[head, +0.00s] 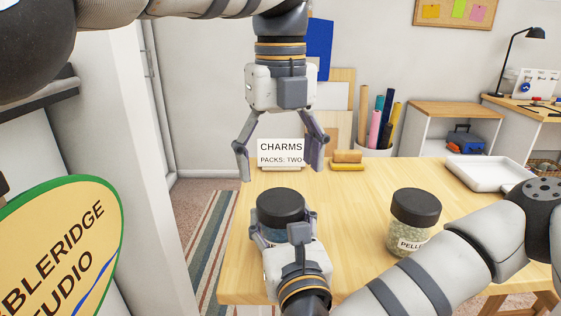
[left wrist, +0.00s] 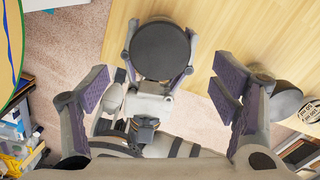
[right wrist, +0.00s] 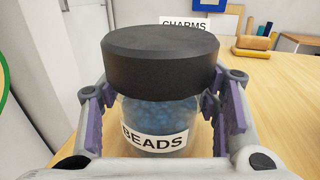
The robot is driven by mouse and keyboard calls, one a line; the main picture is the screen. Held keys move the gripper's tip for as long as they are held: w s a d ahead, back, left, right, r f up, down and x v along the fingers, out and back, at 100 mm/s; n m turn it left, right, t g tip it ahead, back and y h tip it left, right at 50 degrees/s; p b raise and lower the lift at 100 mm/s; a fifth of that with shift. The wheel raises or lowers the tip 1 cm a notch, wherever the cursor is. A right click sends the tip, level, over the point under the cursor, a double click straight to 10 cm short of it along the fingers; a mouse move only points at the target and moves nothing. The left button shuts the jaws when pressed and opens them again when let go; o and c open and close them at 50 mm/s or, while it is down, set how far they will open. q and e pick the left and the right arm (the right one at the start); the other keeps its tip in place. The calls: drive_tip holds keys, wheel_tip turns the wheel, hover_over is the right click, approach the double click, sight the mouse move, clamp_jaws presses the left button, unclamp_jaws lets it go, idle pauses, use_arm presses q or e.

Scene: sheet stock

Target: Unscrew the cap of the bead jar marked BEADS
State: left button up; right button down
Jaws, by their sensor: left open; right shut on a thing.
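The bead jar (right wrist: 160,112) is clear with blue beads, a BEADS label and a wide black cap (right wrist: 160,60). It stands upright at the table's near left; its cap also shows in the head view (head: 281,205) and left wrist view (left wrist: 160,51). My right gripper (head: 283,222) is shut around the jar's body below the cap, one finger on each side. My left gripper (head: 281,160) is open and empty, pointing down above and apart from the cap. The cap sits on the jar; I cannot tell how tightly.
A second black-capped jar (head: 413,222) with pale pellets stands to the right, partly behind my right arm. A CHARMS sign (head: 281,152), rolls (head: 347,161) and a white tray (head: 487,174) are farther back. The table (head: 365,190) is bare between them.

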sight(280, 199)
use_arm(q)
wheel_tip(280, 199, down, 6)
drive_tip(key=shift+r, duration=0.25)
drive_tip(key=c, duration=1.2)
drive_tip(key=n, duration=0.4)
drive_tip(key=shift+n, duration=0.4)
drive_tip(key=n, duration=1.6)
drive_tip(key=shift+n, duration=0.3)
drive_tip(key=n, duration=0.7)
drive_tip(key=shift+n, duration=0.4)
drive_tip(key=n, duration=1)
drive_tip(key=shift+r, duration=0.1)
drive_tip(key=n, duration=0.3)
drive_tip(key=shift+n, duration=0.4)
